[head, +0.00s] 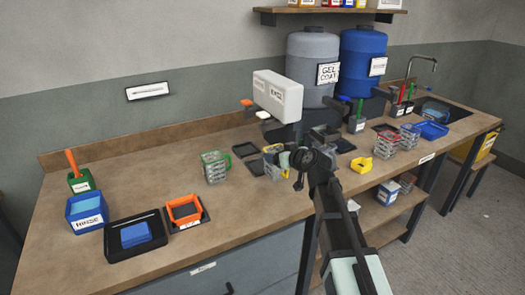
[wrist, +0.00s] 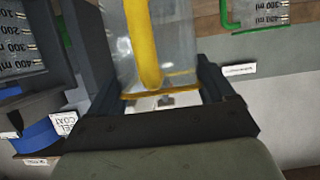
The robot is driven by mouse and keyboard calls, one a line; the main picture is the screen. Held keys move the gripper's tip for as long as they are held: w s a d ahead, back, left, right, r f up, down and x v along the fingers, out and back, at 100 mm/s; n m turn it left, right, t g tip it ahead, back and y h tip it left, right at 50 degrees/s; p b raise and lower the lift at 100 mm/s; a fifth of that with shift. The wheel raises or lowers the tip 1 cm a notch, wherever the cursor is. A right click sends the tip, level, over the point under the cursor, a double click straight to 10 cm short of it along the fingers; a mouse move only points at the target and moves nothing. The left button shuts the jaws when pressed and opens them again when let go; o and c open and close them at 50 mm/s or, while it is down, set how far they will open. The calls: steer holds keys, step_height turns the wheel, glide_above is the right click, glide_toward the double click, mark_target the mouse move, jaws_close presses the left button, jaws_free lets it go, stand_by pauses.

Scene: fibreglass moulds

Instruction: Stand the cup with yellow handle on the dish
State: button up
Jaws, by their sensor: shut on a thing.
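The clear cup with yellow handle (head: 271,151) is at my gripper (head: 284,160) over the middle of the bench in the head view. In the wrist view its yellow handle (wrist: 143,45) runs between the two fingers of my gripper (wrist: 160,85), which is shut on the cup. The gripper partly hides the cup in the head view, and I cannot tell whether its base touches the bench. I cannot tell for certain which thing is the dish; a shallow black tray (head: 112,250) with a blue block in it lies at the front left.
A clear cup with green handle (head: 215,168) stands left of my gripper. Flat dark squares (head: 256,166) lie near the held cup. A yellow open piece (head: 360,166) lies right. Bare bench lies front centre.

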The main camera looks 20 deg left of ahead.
steer(key=r+x, duration=0.1)
steer(key=x, duration=1.2)
steer(key=shift+w+r, duration=0.2)
steer(key=shift+a+f, duration=0.1)
steer(key=shift+a, duration=0.05)
steer(key=o, duration=1.3)
steer(key=shift+o, duration=0.2)
steer(key=v, duration=1.2)
